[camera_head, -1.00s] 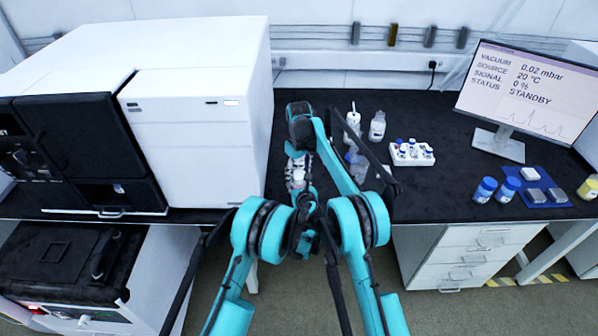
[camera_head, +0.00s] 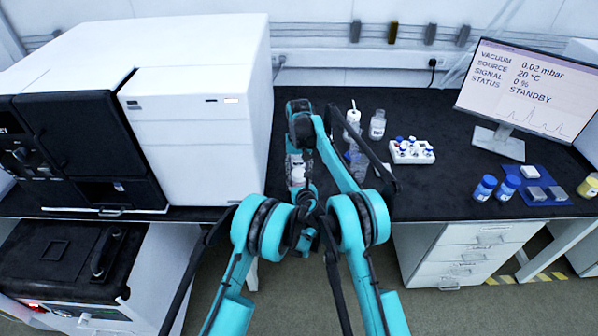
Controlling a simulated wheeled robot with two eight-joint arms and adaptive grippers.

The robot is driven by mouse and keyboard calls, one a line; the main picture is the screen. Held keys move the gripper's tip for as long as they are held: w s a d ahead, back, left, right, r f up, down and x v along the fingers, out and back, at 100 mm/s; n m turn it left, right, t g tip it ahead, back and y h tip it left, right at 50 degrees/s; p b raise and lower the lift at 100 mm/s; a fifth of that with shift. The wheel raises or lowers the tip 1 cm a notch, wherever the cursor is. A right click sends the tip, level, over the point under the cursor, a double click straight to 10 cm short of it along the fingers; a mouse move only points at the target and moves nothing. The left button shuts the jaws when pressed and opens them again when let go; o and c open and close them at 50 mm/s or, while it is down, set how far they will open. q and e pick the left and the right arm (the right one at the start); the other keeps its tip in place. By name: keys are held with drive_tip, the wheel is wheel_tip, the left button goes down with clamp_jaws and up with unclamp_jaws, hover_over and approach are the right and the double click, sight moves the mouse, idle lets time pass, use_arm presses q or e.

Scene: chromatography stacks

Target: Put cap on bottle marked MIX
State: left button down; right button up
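A clear bottle with a whitish label (camera_head: 296,171) stands on the black bench in front of the white instrument. My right arm reaches over from the right, and its dark gripper (camera_head: 300,146) points down just above or at this bottle. The fingers are small and overlapped, so I cannot tell whether they are open or hold a cap. My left arm comes in from the lower left; its gripper is not clear behind the arm links near the bottle. No MIX marking is readable. Another clear bottle (camera_head: 377,125) stands further back, to the right of my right forearm.
A wash bottle (camera_head: 353,117) and clear glassware (camera_head: 356,162) stand close to my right forearm. A white rack (camera_head: 411,153) holds several vials. Two blue-capped jars (camera_head: 484,188) stand near a blue mat (camera_head: 548,196). A monitor (camera_head: 530,88) stands at the right.

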drive_tip(key=o, duration=0.3)
drive_tip(key=shift+r, duration=2.25)
drive_tip(key=o, duration=0.6)
drive_tip(key=shift+c, duration=0.2)
use_arm(q)
drive_tip(key=c, duration=0.7)
unclamp_jaws()
